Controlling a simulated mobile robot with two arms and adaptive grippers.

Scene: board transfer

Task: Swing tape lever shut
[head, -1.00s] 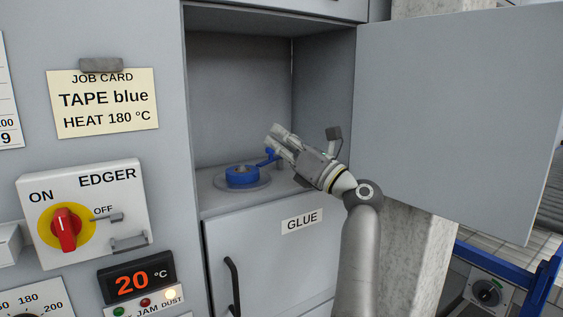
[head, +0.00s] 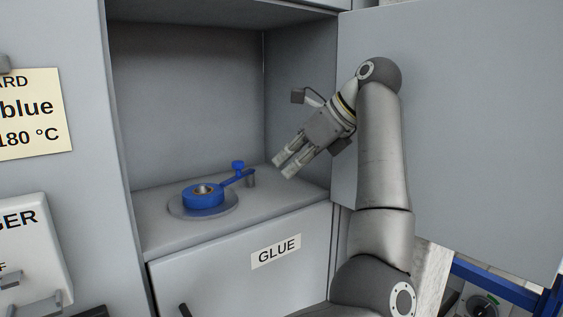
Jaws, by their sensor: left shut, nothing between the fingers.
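A blue tape roll (head: 204,196) lies on a round grey plate (head: 178,209) on the floor of the open compartment. A blue tape lever (head: 234,178) with an upright knob (head: 238,165) spans from the roll's right edge to a short grey post (head: 250,181). The lever's roll end appears to meet the roll; I cannot tell whether it touches. My left gripper (head: 282,169) is shut and empty, its fingers pointing down and left. It is right of the lever and post, apart from them. My right gripper is not in view.
The compartment's door (head: 460,130) stands open on the right, behind my arm. Below is a closed front with a GLUE label (head: 276,251). A job card (head: 30,115) reading "blue" hangs at left. The compartment's left and back are clear.

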